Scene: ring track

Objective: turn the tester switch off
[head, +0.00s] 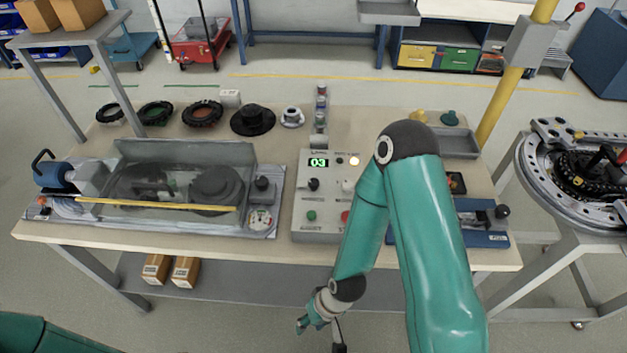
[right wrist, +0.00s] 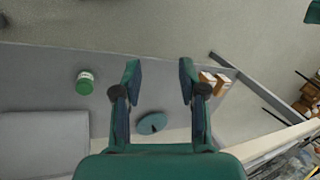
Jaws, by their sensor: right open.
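The tester panel (head: 300,232) is a light grey box on the workbench. It has a green display (head: 318,162) reading 03, a black knob (head: 314,184), a green button (head: 311,216) and a red button (head: 345,216). A lamp (head: 354,160) at its upper right glows pale yellow. My right arm hides part of its right side, so I cannot tell the switch's position. My right gripper (head: 319,324) hangs low in front of the bench, apart from the panel. In the right wrist view it (right wrist: 159,70) is open and empty. My left gripper is out of sight.
A clear-covered fixture (head: 180,185) stands left of the panel on the workbench (head: 130,240). Cardboard boxes (head: 185,270) sit on the lower shelf (head: 250,285). A yellow post (head: 500,105) rises at the back right.

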